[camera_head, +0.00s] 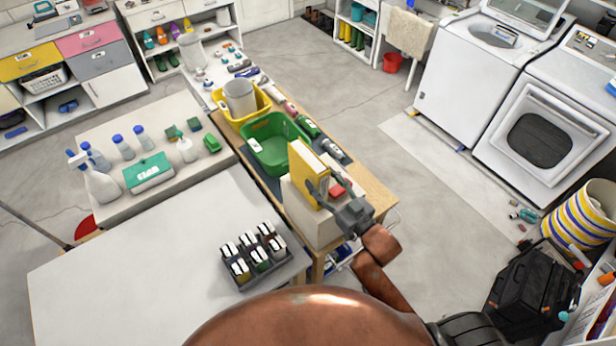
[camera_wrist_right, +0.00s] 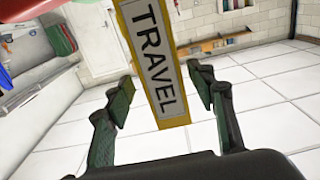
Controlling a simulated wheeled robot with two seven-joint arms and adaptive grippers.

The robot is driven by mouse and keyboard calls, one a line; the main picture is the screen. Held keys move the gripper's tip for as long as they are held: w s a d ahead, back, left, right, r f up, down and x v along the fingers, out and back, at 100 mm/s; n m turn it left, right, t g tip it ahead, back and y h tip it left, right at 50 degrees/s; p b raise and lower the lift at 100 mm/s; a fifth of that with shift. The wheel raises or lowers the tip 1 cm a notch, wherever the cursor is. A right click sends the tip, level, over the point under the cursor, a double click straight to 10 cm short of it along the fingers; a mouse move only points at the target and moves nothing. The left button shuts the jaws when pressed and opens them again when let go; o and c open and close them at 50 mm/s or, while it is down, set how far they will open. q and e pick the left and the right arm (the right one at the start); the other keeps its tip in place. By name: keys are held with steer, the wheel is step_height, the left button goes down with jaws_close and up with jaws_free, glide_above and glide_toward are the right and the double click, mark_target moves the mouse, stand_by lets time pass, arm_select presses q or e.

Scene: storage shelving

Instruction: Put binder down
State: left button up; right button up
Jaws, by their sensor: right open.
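A yellow binder (camera_head: 306,172) stands upright on or in a white box (camera_head: 298,212) near the front end of the wooden bench. In the right wrist view the binder (camera_wrist_right: 155,62) shows its spine with a white label reading TRAVEL. My right gripper (camera_head: 326,190) is at the binder's near side. In the right wrist view my right gripper (camera_wrist_right: 165,92) has its fingers spread wide, one on each side of the spine, with gaps between them and the binder. The binder's base is partly hidden by the gripper in the head view. My left gripper is not in view.
A green bin (camera_head: 268,160) and a yellow crate (camera_head: 222,100) stand behind the box on the bench. A red item (camera_head: 338,191) lies beside the binder. A dark rack of small jars (camera_head: 254,280) sits on the white table (camera_head: 130,270), which has free room.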

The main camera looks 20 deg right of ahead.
mark_target(308, 166)
steer(key=x, duration=0.2)
steer(key=p+x, duration=0.1)
steer(key=x, duration=0.1)
steer(key=p+x, duration=0.1)
steer(key=x, duration=0.1)
steer(key=shift+w+a+r, duration=0.15)
steer(key=shift+a+r, duration=0.15)
steer(key=shift+r, duration=0.05)
steer(key=shift+w+a+f, duration=0.1)
steer(key=shift+w, duration=0.15)
steer(key=shift+c, duration=0.2)
jaws_close()
